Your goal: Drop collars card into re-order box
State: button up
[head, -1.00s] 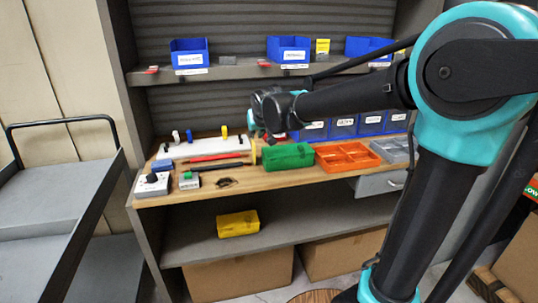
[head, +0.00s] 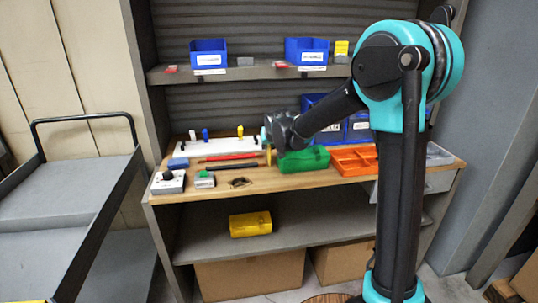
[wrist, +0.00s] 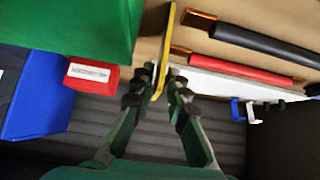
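A thin yellow card (wrist: 163,58) stands nearly edge-on between the fingers of my gripper (wrist: 160,76) in the wrist view. The fingertips close on it from both sides. Its writing is not visible, so I cannot read whether it is the collars card. In the head view my gripper (head: 272,140) is above the back of the workbench, with a yellow edge (head: 268,155) just below it. A red box with a white label (wrist: 91,74) lies beside the green box in the wrist view. Its label is unreadable, and I cannot tell which container is the re-order box.
The green box (head: 305,160) and orange tray (head: 353,161) stand right of my gripper on the bench (head: 245,192). Red and black tools (head: 230,158) lie to its left. Blue bins (head: 307,52) and another yellow card (head: 341,47) are on the upper shelf. A cart (head: 75,185) stands left.

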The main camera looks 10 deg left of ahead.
jog(key=shift+f+x, duration=0.2)
jog(key=shift+x, duration=2.15)
jog(key=shift+s+d, duration=0.15)
jog(key=shift+s, duration=0.05)
jog(key=shift+c, duration=0.2)
grip_shut()
